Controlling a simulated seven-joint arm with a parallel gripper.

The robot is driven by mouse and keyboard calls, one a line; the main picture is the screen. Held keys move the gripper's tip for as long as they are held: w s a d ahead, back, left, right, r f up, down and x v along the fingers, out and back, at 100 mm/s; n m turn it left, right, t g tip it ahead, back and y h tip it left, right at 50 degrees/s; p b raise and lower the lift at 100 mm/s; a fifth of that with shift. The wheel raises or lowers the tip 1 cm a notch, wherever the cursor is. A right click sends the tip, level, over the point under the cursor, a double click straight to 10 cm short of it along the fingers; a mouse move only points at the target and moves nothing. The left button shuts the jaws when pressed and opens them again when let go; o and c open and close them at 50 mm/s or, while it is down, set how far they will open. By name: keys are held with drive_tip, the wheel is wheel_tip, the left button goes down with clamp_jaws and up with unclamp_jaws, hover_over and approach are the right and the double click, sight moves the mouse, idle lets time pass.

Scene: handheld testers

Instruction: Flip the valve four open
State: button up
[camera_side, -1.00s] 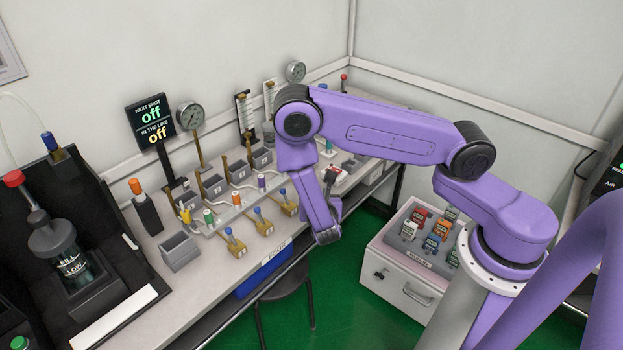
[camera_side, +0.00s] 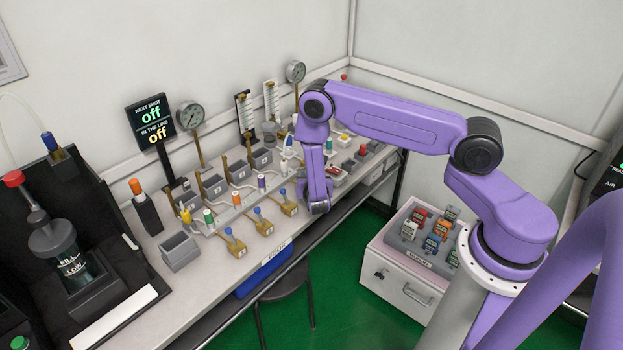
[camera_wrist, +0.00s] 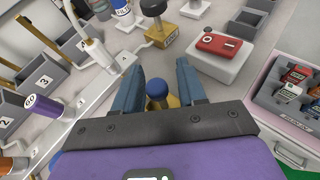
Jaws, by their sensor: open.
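My gripper (camera_wrist: 158,87) is open. In the wrist view, its two blue-grey fingers stand on either side of a valve's blue knob (camera_wrist: 157,88), with gaps and no visible contact. I cannot read this valve's number. In the side view, three blue-handled valves on yellow blocks line the bench front: a near one (camera_side: 239,251), a middle one (camera_side: 264,228) and a farther one (camera_side: 289,209). My arm's end is just right of the farthest; its fingers cannot be made out.
A white manifold (camera_wrist: 101,83) and numbered grey bins (camera_wrist: 43,74) lie left in the wrist view. A dark-knobbed valve (camera_wrist: 155,9) and a red tester (camera_wrist: 219,44) on a white stand are ahead. A case of small devices (camera_wrist: 299,85) is at the right.

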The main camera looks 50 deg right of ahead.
clamp_jaws()
drive_tip(key=m+t, duration=0.1)
drive_tip(key=s+m+t+h, duration=0.1)
drive_tip(key=t, duration=0.1)
drive_tip(key=shift+s, duration=0.1)
idle(0.4)
drive_tip(key=shift+h, duration=0.3)
unclamp_jaws()
